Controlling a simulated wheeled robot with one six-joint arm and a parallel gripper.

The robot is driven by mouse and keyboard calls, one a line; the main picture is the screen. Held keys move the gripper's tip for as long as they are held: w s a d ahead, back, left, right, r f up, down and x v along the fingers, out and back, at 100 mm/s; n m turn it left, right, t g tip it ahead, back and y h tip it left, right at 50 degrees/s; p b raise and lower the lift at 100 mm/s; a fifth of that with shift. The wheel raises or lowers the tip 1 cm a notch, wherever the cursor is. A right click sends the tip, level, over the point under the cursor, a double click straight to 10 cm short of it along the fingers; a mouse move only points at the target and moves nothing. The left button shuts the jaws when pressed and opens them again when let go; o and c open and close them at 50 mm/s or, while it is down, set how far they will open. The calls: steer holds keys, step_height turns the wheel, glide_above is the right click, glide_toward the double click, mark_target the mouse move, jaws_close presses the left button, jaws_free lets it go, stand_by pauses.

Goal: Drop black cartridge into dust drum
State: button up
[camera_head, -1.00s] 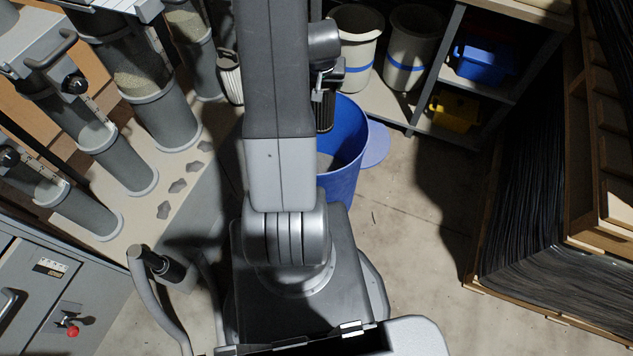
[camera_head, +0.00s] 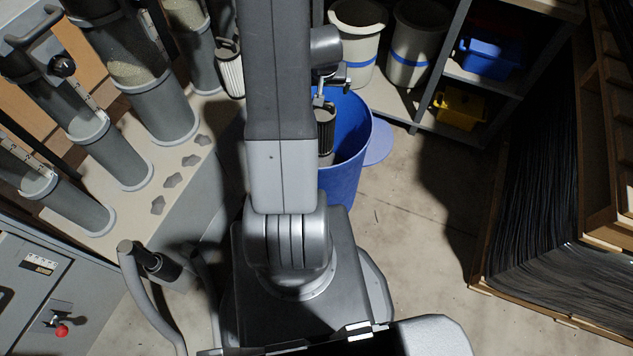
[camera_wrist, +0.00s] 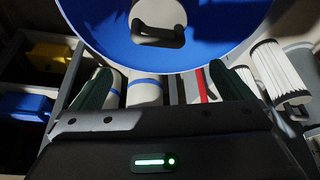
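The black cartridge (camera_head: 326,120) is a dark ribbed cylinder, upright within the mouth of the blue dust drum (camera_head: 345,180). Its lower part shows against the drum's inner wall. My gripper (camera_head: 328,84) is just above the cartridge, partly hidden by my arm, and the cartridge looks apart from it. In the wrist view my gripper (camera_wrist: 165,85) has its two dark fingers spread wide with nothing between them. The drum's blue rim (camera_wrist: 100,55) fills the top of that view. A pale shape with a dark loop shows inside it; I cannot tell if this is the cartridge.
Pale bins with blue bands (camera_head: 412,45) stand behind the drum. A shelf at the right holds a blue bin (camera_head: 488,58) and a yellow bin (camera_head: 460,106).

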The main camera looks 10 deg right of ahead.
steer(key=p+v, duration=0.3)
steer(key=v, duration=1)
steer(key=shift+s+r, duration=0.15)
steer(key=shift+r, duration=0.2)
steer(key=b+x, duration=0.3)
steer(key=x, duration=1.1)
steer(key=shift+f, duration=0.25)
step_height(320, 180, up, 2)
steer(key=shift+r+p, duration=0.15)
steer(key=shift+p, duration=0.6)
